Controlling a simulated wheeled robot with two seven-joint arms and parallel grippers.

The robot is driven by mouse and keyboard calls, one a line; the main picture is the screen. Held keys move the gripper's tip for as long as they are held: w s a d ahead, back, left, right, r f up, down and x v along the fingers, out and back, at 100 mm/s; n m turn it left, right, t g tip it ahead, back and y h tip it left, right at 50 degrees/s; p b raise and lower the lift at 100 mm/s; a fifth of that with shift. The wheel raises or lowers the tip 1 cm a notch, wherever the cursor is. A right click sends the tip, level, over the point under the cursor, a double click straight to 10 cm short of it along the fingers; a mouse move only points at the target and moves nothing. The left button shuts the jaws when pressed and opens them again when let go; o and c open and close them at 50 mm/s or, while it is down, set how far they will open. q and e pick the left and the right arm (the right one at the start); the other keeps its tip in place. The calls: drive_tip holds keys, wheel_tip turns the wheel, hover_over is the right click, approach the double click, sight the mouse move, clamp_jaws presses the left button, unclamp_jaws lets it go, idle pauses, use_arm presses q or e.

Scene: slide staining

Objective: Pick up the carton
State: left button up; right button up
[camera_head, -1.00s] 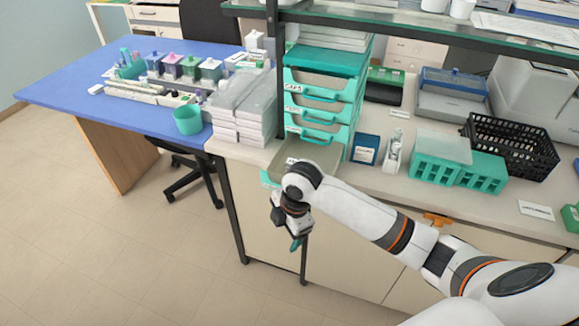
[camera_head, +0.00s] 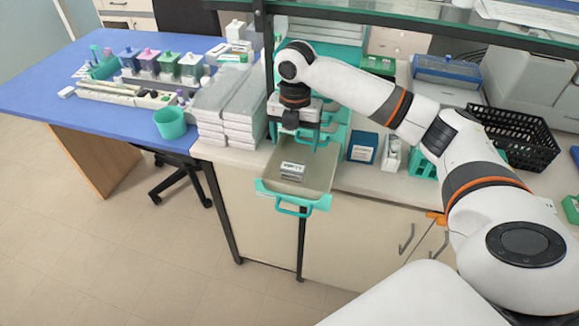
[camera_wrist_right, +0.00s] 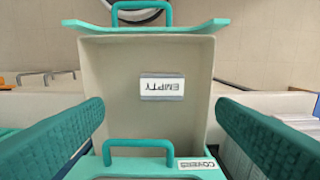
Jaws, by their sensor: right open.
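A small grey carton (camera_head: 292,171) with a white label lies in the pulled-out drawer (camera_head: 318,180) of the teal drawer stack. In the right wrist view the carton (camera_wrist_right: 162,87) lies flat near the middle of the drawer (camera_wrist_right: 115,75), and its label reads EMPTY, upside down. My right gripper (camera_head: 305,138) is above the back of the drawer, by the stack. In the right wrist view its two teal fingers (camera_wrist_right: 160,108) are wide apart with nothing between them, pointing toward the drawer. The carton is not touched. My left gripper is not in view.
Stacked grey-white boxes (camera_head: 230,105) stand close left of the drawer stack. A dark blue box (camera_head: 362,148) stands to its right, with a black basket (camera_head: 515,135) farther right. A shelf edge (camera_head: 400,22) runs above. A teal cup (camera_head: 171,123) stands on the blue table (camera_head: 40,100).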

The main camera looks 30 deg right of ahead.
hover_over(293, 166)
drive_tip(key=f, duration=0.4)
drive_tip(key=shift+s+f+p, duration=0.1)
drive_tip(key=shift+s+p, duration=0.2)
drive_tip(key=shift+w+f+p, duration=0.15)
drive_tip(key=shift+f+p, duration=0.25)
drive_tip(key=shift+f, duration=1.15)
drive_tip(key=shift+w+f+p, duration=0.15)
drive_tip(key=shift+f+p, duration=0.2)
drive_tip(key=shift+f, duration=1.15)
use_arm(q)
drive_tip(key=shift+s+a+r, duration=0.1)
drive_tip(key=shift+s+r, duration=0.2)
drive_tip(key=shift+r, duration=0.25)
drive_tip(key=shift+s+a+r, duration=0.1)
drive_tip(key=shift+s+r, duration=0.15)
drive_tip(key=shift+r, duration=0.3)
use_arm(e)
drive_tip(key=c, duration=1)
